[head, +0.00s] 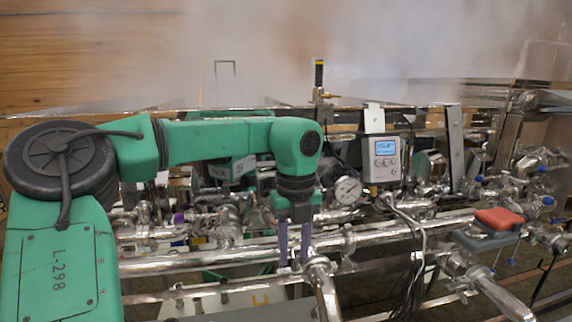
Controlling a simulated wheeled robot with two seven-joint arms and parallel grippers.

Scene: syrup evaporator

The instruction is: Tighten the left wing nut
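My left arm comes in from the left, and its gripper (294,262) points straight down over the polished steel pipes. Its two purple-grey fingers are apart, with a gap between them and nothing visibly held. The fingertips are close to a shiny pipe clamp (318,264) at the top of a downward pipe elbow; I cannot tell whether they touch it. Another clamp (349,240) sits on the long pipe to the right. The left wing nut cannot be made out clearly among the bright fittings. My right gripper is not in view.
A round pressure gauge (348,191) and a grey controller box with a lit display (385,149) stand close right of the gripper. Cables (412,235) hang below the box. Steam (300,50) clouds the back.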

